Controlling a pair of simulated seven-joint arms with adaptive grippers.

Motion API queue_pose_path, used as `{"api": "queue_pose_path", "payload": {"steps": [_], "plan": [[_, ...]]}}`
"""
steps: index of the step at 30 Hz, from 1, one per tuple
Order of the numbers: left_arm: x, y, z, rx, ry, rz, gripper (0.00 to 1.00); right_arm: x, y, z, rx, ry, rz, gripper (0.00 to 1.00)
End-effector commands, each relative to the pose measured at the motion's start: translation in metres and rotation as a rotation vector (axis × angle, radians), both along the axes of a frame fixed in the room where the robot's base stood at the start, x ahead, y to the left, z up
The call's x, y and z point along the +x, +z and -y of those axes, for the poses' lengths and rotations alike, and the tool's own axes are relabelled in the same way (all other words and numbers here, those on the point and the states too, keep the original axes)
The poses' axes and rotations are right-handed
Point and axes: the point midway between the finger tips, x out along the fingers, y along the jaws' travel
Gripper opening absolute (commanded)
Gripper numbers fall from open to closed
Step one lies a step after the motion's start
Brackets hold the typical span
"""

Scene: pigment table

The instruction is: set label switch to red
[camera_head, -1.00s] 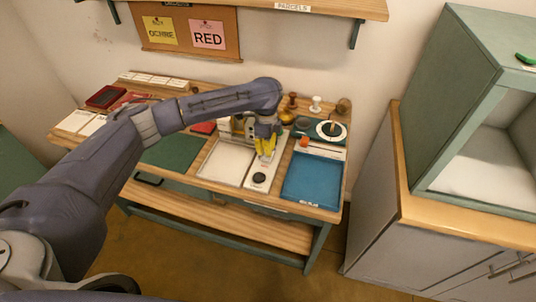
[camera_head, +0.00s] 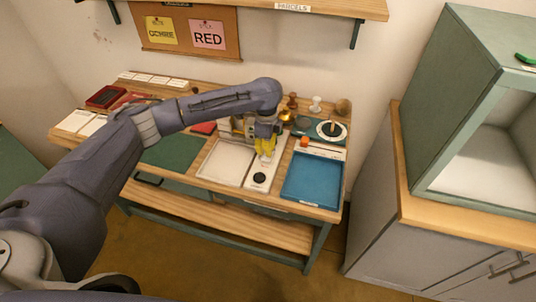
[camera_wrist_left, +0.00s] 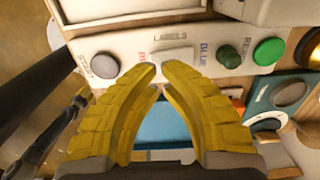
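The white label panel (camera_head: 254,184) lies on the table between a pale tray and a blue tray. In the left wrist view, the label switch (camera_wrist_left: 176,56) is a pale block on the panel, between red lettering on its left and blue lettering (camera_wrist_left: 204,54) on its right. Its exact setting is hard to read. My left gripper (camera_wrist_left: 160,66) has its yellow fingertips almost together, just in front of the switch. They hide part of it, and I cannot tell whether they touch it. It also shows over the panel in the head view (camera_head: 265,158).
The panel also carries a dark round button (camera_wrist_left: 105,65), a small knob (camera_wrist_left: 229,57) and a green button (camera_wrist_left: 268,51). A blue tray (camera_head: 313,178) stands to the right, with a pale tray (camera_head: 226,163) to the left. A RED card (camera_head: 207,35) hangs on the wall board.

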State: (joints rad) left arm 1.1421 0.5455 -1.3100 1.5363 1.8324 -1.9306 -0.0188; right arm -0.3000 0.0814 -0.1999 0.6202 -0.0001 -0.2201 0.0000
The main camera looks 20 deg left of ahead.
Motion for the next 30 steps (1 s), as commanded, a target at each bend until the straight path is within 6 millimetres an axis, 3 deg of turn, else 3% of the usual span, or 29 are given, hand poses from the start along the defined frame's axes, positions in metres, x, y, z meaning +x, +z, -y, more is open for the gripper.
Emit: {"api": "queue_pose_path", "payload": {"steps": [30], "plan": [[0.0000, -0.0070, -0.0001, 0.000, 0.000, -0.001, 0.00, -0.0001, -0.0001, -0.0044, 0.004, -0.001, 0.000, 0.44]]}}
